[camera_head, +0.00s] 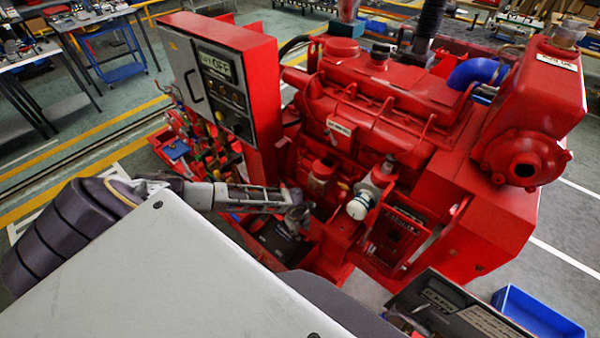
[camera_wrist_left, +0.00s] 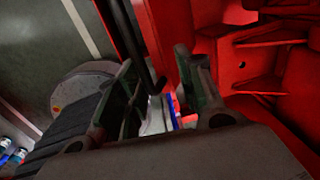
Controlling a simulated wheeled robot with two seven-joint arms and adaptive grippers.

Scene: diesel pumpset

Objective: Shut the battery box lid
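A black box-like thing (camera_head: 278,240) with a small pale label sits low at the near side of the red pumpset. It may be the battery box, but my left arm and the large pale panel in the foreground hide part of it, and I cannot tell how its lid stands. My left gripper (camera_head: 297,215) is just above and beside it. In the left wrist view, the two fingers of the left gripper (camera_wrist_left: 163,95) are apart. A dark bar (camera_wrist_left: 143,50) and small white, blue and red parts show beyond the gap; contact is unclear. My right gripper is not in view.
The red engine (camera_head: 375,110) and control cabinet (camera_head: 225,85) stand close behind the left gripper. A labelled black panel (camera_head: 450,305) and blue bin (camera_head: 535,315) are at lower right. Open floor lies left of the cabinet.

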